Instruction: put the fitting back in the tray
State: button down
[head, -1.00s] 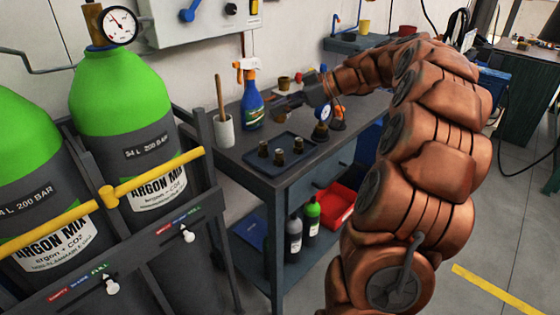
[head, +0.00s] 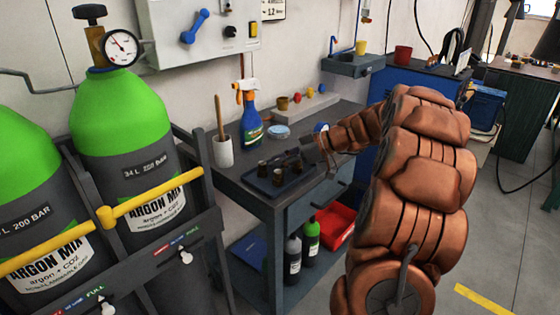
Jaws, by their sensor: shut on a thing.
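The tray (head: 270,191) is dark and shallow and lies on the near part of the grey workbench. Several small dark brass fittings stand in it, among them one at the left (head: 262,169), one at the front (head: 278,177) and one at the right (head: 297,165). My gripper (head: 279,159) reaches in from the right, low over the back of the tray. It is shut on a fitting, but the held piece is too small and dark to make out against the fingers. I cannot tell whether it touches the tray.
A spray bottle (head: 250,115) and a white cup with a wooden handle (head: 223,152) stand left of the tray. Behind are a pale blue round tin (head: 279,131), a brass cup (head: 283,103) and a rack with coloured knobs (head: 308,103). Green gas cylinders (head: 120,115) stand at the left.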

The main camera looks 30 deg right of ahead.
jog(key=c, duration=1.3)
grip_release()
jog(key=shift+r, duration=0.1)
